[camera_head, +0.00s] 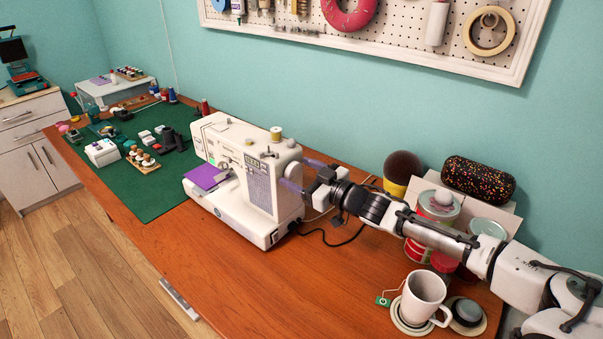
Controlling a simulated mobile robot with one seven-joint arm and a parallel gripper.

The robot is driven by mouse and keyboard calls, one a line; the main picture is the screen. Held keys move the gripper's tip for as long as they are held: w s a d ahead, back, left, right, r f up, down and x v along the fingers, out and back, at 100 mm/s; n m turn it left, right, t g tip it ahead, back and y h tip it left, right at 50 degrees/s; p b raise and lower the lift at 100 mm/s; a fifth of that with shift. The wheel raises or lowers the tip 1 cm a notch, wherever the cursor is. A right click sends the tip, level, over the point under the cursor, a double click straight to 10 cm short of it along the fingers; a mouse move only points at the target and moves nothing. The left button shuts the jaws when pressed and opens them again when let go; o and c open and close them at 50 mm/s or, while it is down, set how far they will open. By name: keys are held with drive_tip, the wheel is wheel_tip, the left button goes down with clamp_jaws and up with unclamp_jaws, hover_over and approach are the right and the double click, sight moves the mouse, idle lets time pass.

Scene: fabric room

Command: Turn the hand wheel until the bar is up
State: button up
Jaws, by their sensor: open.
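A white sewing machine (240,170) stands on the wooden table with a purple cloth piece (207,176) on its bed. My arm reaches in from the right, and my gripper (291,181) is open at the machine's right end, with its purple-grey fingers spread there. The needle bar area is at the machine's left head, too small to tell whether the bar is up or down.
A white mug (423,295) on a coaster, a red tin (440,208) and a patterned case (478,182) stand near my arm. A black cable (340,241) lies right of the machine. A green mat (150,190) with small items lies left. The front table is clear.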

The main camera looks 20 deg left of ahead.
drive_tip(key=c, duration=1)
drive_tip(key=shift+o, duration=0.2)
